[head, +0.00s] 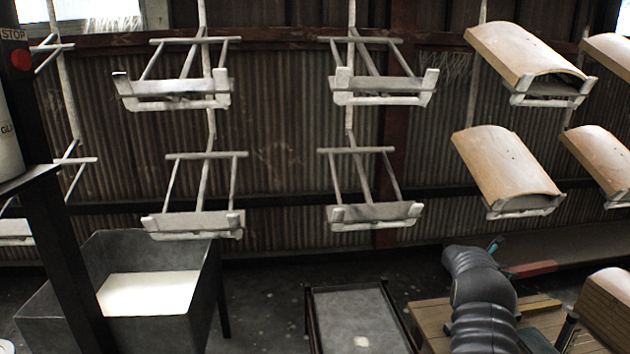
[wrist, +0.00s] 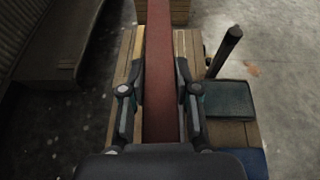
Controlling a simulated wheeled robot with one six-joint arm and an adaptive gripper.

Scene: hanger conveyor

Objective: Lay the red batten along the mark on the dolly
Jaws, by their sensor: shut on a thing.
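The red batten (wrist: 159,32) runs lengthwise between the fingers of my gripper (wrist: 161,78), which is shut on it. In the head view, one end of the batten (head: 532,269) sticks out right of my dark arm, and the rest is hidden. A slatted wooden deck (wrist: 186,45), likely the dolly, lies below the batten and also shows in the head view (head: 428,318). The batten runs roughly along the slats in the wrist view. I cannot tell its height above the deck. A pale yellow strip (head: 541,304) on the deck may be the mark.
A dark post (wrist: 225,50) and a dark green pad (wrist: 229,98) are right of the batten. A low bench (wrist: 62,45) is at left. A framed cart (head: 345,302) and a grey bin (head: 150,329) stand further left. Hangers, some with curved wooden panels (head: 505,165), hang behind.

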